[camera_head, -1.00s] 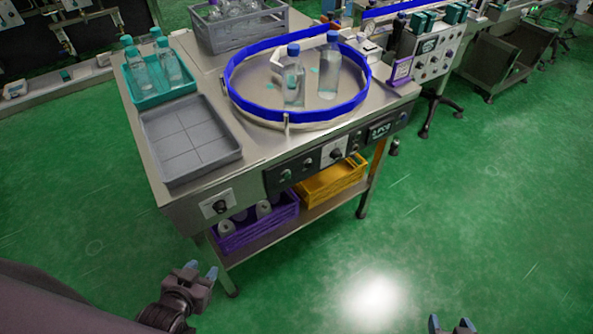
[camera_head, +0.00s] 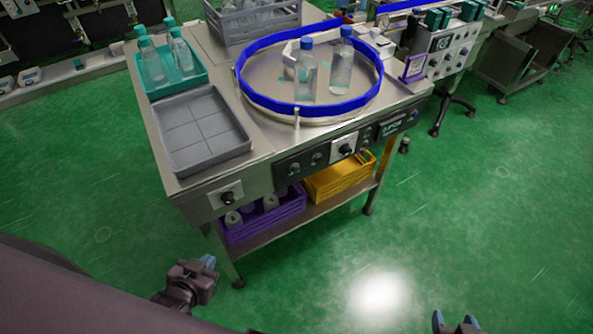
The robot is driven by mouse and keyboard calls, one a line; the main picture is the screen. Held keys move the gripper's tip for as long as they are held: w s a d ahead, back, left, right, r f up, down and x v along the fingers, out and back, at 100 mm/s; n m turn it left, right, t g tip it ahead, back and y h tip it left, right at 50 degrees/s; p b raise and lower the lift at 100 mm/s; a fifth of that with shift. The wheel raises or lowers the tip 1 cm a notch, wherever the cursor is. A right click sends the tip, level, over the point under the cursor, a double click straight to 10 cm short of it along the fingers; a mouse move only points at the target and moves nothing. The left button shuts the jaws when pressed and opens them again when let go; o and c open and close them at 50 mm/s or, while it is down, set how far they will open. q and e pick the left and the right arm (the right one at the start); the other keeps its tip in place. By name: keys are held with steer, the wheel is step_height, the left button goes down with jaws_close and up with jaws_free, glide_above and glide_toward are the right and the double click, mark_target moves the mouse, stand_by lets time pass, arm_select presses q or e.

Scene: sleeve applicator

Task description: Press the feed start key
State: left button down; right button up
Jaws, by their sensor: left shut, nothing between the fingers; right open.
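A steel feed table with a round turntable (camera_head: 270,98) ringed by a blue rail stands ahead. Its front edge carries a dark control panel (camera_head: 330,152) with several small buttons and a black knob on a white plate (camera_head: 345,149). The key labels are too small to read, so I cannot tell which one is feed start. My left gripper (camera_head: 208,263) is shut and empty, in front of the table's left leg and apart from the panel. My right gripper (camera_head: 457,322) is open at the bottom edge, well away from the table.
Two bottles (camera_head: 305,75) stand on the turntable. A grey tray (camera_head: 205,160), a teal tray of bottles (camera_head: 178,88) and a grey crate (camera_head: 255,22) are on the tabletop. Purple (camera_head: 265,223) and yellow (camera_head: 340,180) crates sit on the lower shelf. Green floor in front is clear.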

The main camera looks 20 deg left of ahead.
steer(key=shift+s+f, duration=0.1)
steer(key=shift+s, duration=0.05)
arm_select(q)
steer(key=shift+w+r, duration=0.1)
steer(key=shift+w, duration=0.05)
arm_select(e)
steer(key=shift+s+f, duration=0.15)
steer(key=shift+s, duration=0.2)
arm_select(q)
steer(key=shift+w, duration=0.15)
arm_select(e)
steer(key=shift+w+r, duration=0.25)
steer(key=shift+w, duration=0.25)
arm_select(q)
steer(key=shift+s, duration=0.25)
arm_select(e)
steer(key=shift+s, duration=0.1)
